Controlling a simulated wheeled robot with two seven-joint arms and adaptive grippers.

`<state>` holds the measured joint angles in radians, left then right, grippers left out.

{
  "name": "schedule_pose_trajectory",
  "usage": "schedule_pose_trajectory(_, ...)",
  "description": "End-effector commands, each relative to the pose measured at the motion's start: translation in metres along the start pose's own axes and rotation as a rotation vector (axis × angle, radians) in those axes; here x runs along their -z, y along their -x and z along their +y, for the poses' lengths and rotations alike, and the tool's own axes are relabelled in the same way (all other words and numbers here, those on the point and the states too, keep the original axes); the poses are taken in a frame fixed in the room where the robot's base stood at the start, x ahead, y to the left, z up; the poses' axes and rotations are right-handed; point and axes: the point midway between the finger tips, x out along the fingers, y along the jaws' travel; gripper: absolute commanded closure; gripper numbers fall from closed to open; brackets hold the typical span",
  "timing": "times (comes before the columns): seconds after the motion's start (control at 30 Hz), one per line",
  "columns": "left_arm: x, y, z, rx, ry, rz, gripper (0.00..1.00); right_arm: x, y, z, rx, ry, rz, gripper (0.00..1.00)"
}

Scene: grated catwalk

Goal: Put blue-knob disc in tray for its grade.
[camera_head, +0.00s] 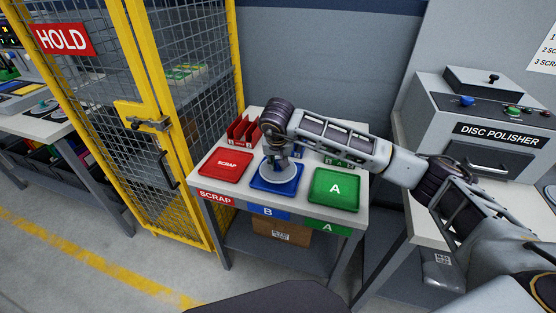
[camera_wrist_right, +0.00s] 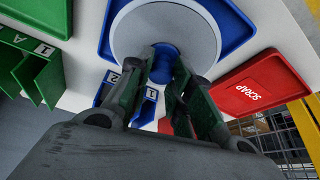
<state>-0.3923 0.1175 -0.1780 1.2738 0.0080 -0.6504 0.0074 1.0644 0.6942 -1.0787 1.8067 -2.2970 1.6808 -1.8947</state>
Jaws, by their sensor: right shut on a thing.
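A grey disc (camera_head: 270,177) is at the blue B tray (camera_head: 287,189), in the middle of the small table. In the right wrist view the disc (camera_wrist_right: 150,25) has a blue knob (camera_wrist_right: 165,66) at its centre. My right gripper (camera_head: 279,163) is shut on this knob, from above. The disc overlaps the tray; whether it rests on the tray floor or hangs just above it, I cannot tell. The red SCRAP tray (camera_head: 225,166) is to its left and the green A tray (camera_head: 334,191) to its right, both empty. My left gripper is not in view.
Red racks (camera_head: 243,130) stand behind the SCRAP tray, and a green rack (camera_head: 340,162) behind the A tray. A yellow mesh cage (camera_head: 170,90) with a HOLD sign borders the table's left. The disc polisher (camera_head: 485,140) stands on a bench at right.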

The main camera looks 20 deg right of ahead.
Motion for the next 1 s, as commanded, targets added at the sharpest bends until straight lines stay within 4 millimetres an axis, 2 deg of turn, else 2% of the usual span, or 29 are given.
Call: schedule_pose_trajectory(1.0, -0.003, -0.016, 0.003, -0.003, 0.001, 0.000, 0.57, -0.008, -0.021, 0.000, 0.001, -0.001, 0.000, 1.00)
